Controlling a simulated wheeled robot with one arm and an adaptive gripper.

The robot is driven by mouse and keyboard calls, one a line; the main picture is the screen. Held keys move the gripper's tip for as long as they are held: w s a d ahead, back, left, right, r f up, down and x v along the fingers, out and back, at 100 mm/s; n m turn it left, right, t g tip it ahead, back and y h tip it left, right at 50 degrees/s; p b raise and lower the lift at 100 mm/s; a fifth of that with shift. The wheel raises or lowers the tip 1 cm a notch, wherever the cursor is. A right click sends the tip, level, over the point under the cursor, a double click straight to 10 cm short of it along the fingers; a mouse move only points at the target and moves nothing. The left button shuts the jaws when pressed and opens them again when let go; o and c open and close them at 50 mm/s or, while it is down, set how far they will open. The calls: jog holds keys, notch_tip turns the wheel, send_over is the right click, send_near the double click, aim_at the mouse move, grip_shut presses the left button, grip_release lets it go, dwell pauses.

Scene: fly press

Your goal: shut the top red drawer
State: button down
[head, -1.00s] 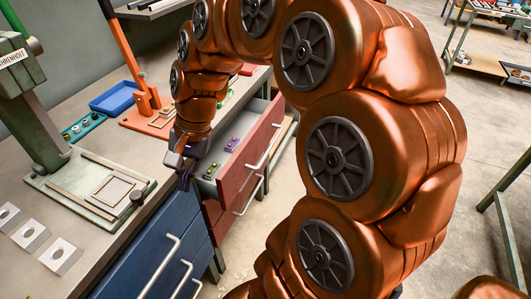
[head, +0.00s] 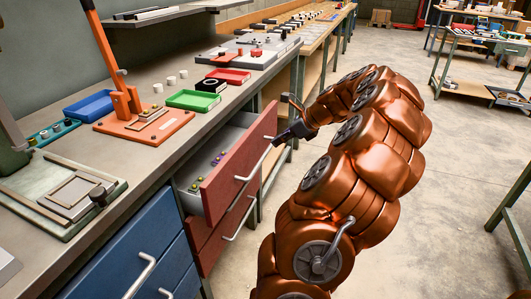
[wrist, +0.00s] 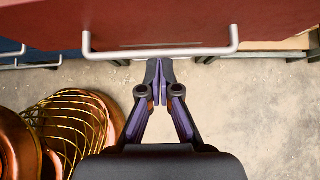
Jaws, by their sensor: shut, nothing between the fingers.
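The top red drawer (head: 240,165) stands pulled out from under the workbench, with small green and purple items inside its grey tray. Its silver bar handle (head: 254,160) runs along the front; in the wrist view the handle (wrist: 160,52) spans the top, below the red front (wrist: 180,22). My gripper (head: 277,143) is in front of the drawer's front at its far end. In the wrist view my gripper (wrist: 160,62) is shut and empty, its fingertips close to the middle of the handle. I cannot tell whether they touch.
A lower red drawer (head: 228,236) sits below, and blue drawers (head: 135,255) are to the left. The bench top holds an orange press (head: 128,103), a green tray (head: 194,100) and a blue tray (head: 90,106). The concrete floor (head: 440,200) at right is clear.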

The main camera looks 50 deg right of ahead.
aim_at(251, 157)
jog(key=b+x, duration=0.1)
jog(key=x, duration=0.8)
jog(key=shift+w+a+f, duration=0.15)
jog(key=shift+w, duration=0.05)
jog(key=shift+w, duration=0.1)
